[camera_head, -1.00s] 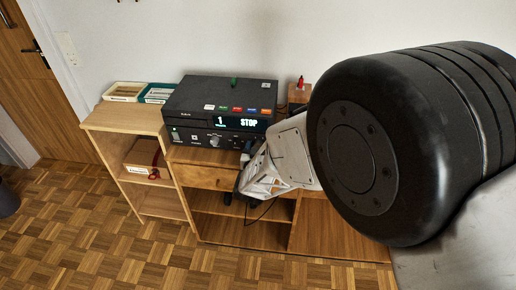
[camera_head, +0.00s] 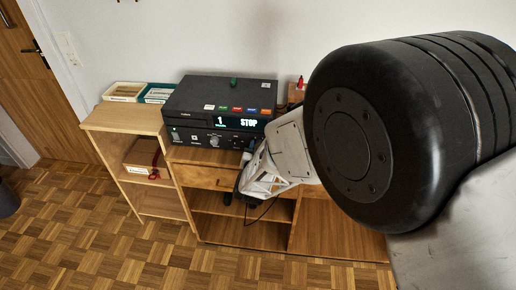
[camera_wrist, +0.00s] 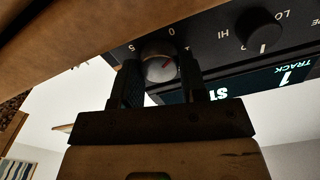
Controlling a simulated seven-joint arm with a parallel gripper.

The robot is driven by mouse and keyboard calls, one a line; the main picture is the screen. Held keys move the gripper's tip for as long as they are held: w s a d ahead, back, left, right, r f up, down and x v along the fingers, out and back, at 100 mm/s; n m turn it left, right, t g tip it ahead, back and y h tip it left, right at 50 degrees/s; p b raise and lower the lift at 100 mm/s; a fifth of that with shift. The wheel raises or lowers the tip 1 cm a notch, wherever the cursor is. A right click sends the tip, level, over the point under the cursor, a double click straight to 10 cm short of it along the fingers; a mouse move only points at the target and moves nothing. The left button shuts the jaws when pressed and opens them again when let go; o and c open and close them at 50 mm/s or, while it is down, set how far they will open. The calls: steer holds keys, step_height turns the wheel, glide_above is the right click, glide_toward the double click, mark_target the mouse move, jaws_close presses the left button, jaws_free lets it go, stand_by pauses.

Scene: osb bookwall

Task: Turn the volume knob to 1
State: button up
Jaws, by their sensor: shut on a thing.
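The black player (camera_head: 220,105) stands on the wooden desk, and its lit display reads "1 STOP". My gripper (camera_head: 246,150) is at the right end of its front panel. A "0" mark shows on the panel by this knob. In the head view my gripper hides this knob.
A second, black knob (camera_wrist: 265,30) marked "LO" and "HI" sits beside the held one. Coloured buttons (camera_head: 237,109) line the player's top front edge. Two trays (camera_head: 123,91) stand on the left shelf unit. A red-topped object (camera_head: 300,82) stands behind my arm.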

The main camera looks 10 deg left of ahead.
steer(key=m, duration=0.4)
steer(key=shift+f, duration=0.1)
steer(key=shift+d+m, duration=0.1)
steer(key=shift+m, duration=1.8)
steer(key=o, duration=0.9)
steer(key=shift+s, duration=0.1)
steer(key=shift+s, duration=3.85)
